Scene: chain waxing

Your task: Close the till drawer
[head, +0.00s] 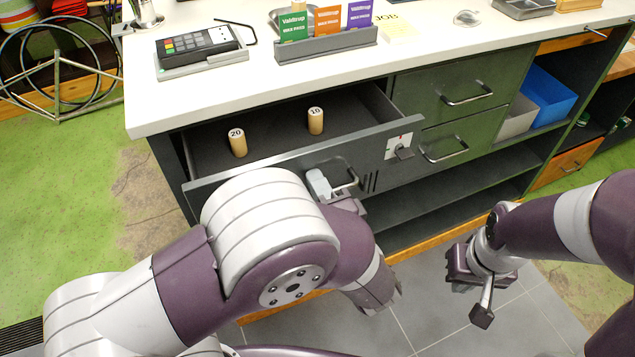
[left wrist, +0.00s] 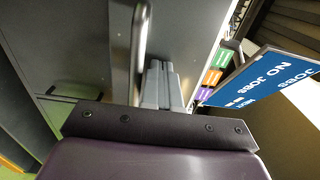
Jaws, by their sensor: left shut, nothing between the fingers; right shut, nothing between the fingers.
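The till drawer (head: 270,155) is open, pulled out from under the white counter. Two wooden cylinders stand in it, one marked 20 (head: 238,143) and one marked 10 (head: 316,121). My left gripper (head: 319,185) is at the drawer front by the handle, shut and empty; my arm hides part of the front. In the left wrist view the shut fingers (left wrist: 162,86) lie beside a metal bar handle (left wrist: 140,45); contact is unclear. My right gripper (head: 483,308) is shut and empty, low above the floor.
On the counter (head: 430,50) stand a card terminal (head: 197,44) and a rack of coloured packets (head: 325,42). Closed drawers (head: 465,90) and open shelves with a blue bin (head: 550,95) are to the right. Grey floor tiles (head: 420,310) in front are clear.

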